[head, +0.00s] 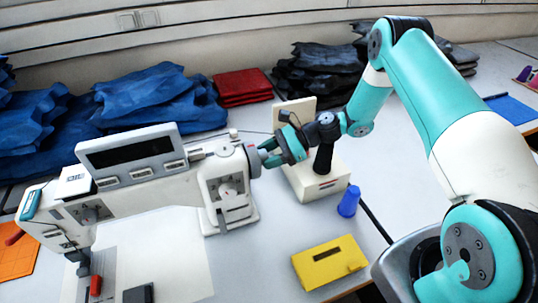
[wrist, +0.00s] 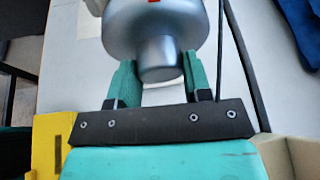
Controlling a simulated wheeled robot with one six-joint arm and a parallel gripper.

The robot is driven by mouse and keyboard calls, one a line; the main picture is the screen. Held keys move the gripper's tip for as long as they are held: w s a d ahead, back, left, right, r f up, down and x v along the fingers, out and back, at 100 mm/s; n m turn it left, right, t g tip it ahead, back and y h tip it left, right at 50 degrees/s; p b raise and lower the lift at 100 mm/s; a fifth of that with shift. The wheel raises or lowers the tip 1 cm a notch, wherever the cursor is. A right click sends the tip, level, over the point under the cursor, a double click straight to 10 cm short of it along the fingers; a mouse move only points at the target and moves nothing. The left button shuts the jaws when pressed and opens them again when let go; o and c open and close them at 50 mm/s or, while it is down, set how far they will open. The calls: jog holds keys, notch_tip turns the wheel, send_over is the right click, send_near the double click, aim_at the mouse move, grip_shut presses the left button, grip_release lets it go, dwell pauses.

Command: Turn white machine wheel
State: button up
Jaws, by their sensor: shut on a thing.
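The white sewing machine (head: 150,190) stands at the left of the head view. Its handwheel (head: 253,160) is at the right end, mostly hidden by my gripper (head: 270,153). In the wrist view the wheel (wrist: 155,22) is a smooth grey-silver round body with a red mark and a narrower hub. The two green fingers of my gripper (wrist: 160,78) lie on either side of the hub, shut on it.
A beige box (head: 318,182) stands behind my wrist. Folded blue (head: 150,98), red (head: 242,87) and dark cloth (head: 318,72) lies along the back.

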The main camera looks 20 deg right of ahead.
jog(key=o, duration=0.9)
jog(key=b+v, duration=0.4)
jog(key=v, duration=1.3)
jog(key=shift+d+r+b, duration=0.15)
jog(key=shift+d+b, duration=0.1)
jog(key=shift+b, duration=0.1)
